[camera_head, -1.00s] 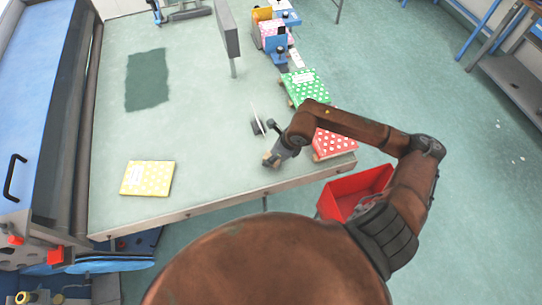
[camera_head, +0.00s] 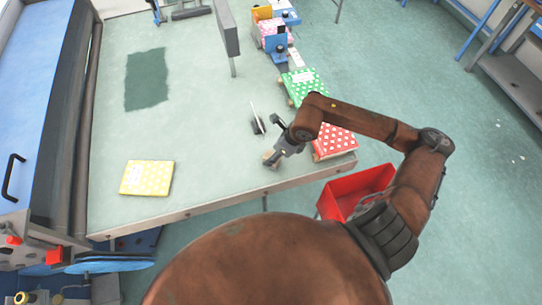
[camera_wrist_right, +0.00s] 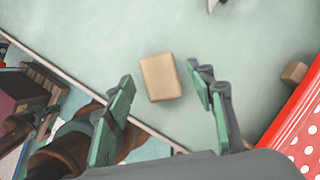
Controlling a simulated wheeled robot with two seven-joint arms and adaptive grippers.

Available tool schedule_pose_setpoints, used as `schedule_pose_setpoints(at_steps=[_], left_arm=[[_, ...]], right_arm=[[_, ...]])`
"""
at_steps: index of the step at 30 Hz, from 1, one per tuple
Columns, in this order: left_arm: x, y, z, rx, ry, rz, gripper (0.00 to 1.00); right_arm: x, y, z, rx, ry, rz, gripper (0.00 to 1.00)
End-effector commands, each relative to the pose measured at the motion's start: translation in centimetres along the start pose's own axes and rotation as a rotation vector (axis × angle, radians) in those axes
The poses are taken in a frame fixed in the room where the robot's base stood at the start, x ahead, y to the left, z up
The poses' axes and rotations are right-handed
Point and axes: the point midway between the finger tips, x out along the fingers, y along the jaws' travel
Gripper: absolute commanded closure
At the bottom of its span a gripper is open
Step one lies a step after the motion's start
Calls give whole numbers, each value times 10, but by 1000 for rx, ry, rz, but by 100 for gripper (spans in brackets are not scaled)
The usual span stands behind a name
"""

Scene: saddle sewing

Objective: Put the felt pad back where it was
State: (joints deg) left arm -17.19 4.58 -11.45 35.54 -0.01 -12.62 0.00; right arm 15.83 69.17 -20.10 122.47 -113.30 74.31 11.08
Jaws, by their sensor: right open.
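A small tan block with rounded corners (camera_wrist_right: 160,77) lies flat on the pale green table; it may be the felt pad, but I cannot tell its material. In the right wrist view it sits between and ahead of the two spread fingers of my right gripper (camera_wrist_right: 160,95), which appear not to touch it. In the head view my right gripper (camera_head: 275,157) is low over the table's front right part and largely hides the block. A dark green-grey rectangular patch (camera_head: 147,79) lies flat at the table's back left. My left gripper is not in view.
A yellow dotted packet (camera_head: 147,178) lies front left. Red (camera_head: 333,143) and green (camera_head: 305,84) dotted packets line the right edge. A thin upright disc-like item (camera_head: 257,118) stands near my gripper. A red bin (camera_head: 345,190) is beyond the front edge. The table's middle is clear.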

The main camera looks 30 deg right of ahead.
Motion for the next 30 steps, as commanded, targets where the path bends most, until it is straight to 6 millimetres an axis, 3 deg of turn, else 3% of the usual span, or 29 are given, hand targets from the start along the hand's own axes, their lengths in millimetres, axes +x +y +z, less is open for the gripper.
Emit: schedule_pose_setpoints(at_steps=[6,12,18,30], left_arm=[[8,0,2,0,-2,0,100],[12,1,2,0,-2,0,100],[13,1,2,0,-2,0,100],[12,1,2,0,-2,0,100]], right_arm=[[-46,-1,-1,-2,1,-5,50],[-77,-1,-1,0,1,-4,50],[-89,0,0,0,0,-2,50],[-89,0,0,0,0,0,50]])
